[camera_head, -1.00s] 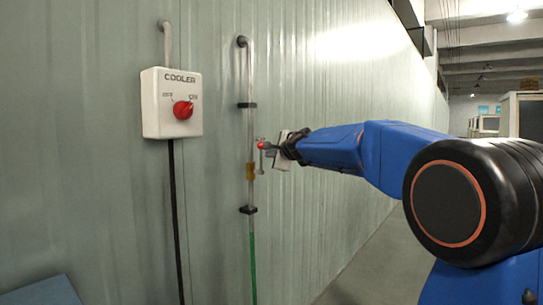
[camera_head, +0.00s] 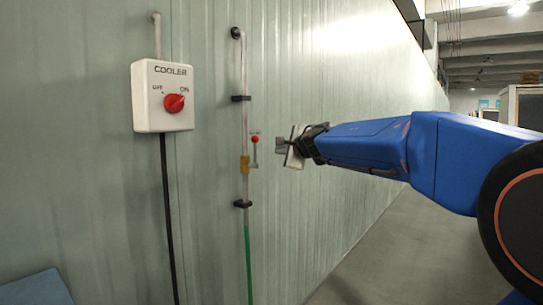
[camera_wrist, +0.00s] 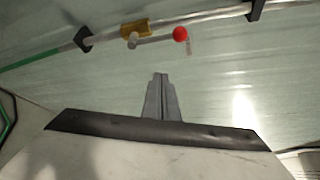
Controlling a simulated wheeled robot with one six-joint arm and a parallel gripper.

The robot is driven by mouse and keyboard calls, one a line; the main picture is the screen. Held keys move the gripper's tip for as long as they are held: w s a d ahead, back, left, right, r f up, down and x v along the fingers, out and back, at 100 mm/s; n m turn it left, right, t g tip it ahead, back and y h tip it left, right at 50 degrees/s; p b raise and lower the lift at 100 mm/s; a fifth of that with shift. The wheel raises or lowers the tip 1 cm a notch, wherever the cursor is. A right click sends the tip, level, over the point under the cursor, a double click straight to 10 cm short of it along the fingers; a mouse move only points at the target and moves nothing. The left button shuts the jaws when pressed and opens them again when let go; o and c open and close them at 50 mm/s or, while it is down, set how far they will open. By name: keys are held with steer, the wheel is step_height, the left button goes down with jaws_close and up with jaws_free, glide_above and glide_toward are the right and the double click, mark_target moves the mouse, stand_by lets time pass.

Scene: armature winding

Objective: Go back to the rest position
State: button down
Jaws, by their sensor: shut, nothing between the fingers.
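My gripper (camera_head: 280,146) is in front of the wall, to the right of the pipe and apart from it. In the wrist view its fingers (camera_wrist: 161,80) are together with nothing between them. A small lever with a red knob (camera_head: 255,139) stands upright at the brass valve (camera_head: 245,165) on the pipe (camera_head: 244,120). In the wrist view the red knob (camera_wrist: 180,34) and the brass valve (camera_wrist: 136,28) show beyond the fingertips, with a gap between.
A white cooler box (camera_head: 162,97) with a red knob (camera_head: 174,103) pointing toward ON is on the wall (camera_head: 340,70) at left. A green hose (camera_head: 249,265) runs down below the valve. Open floor (camera_head: 375,255) lies at the right.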

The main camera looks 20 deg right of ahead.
steer(key=s+d+f+m+h, duration=0.2)
steer(key=s+d+m+h, duration=0.4)
steer(key=s+m, duration=0.85)
steer(key=s+d+f+m+g+h, duration=0.15)
steer(key=s+f+m, duration=0.3)
steer(key=m, duration=0.45)
steer(key=s+d+f+m+g, duration=0.2)
steer(key=s+d+f+m, duration=0.15)
steer(key=f+m, duration=0.4)
steer(key=s+a+f+m+g+y, duration=0.2)
steer(key=s+a+f+m, duration=0.3)
steer(key=s+f+m, duration=0.5)
steer(key=s+a+f+m+g+y, duration=0.3)
steer(key=s+a+f+m+g, duration=0.2)
steer(key=s+f+m, duration=0.5)
steer(key=s+f, duration=0.2)
steer(key=s, duration=0.4)
steer(key=shift+f+m, duration=0.3)
steer(key=shift+y, duration=0.25)
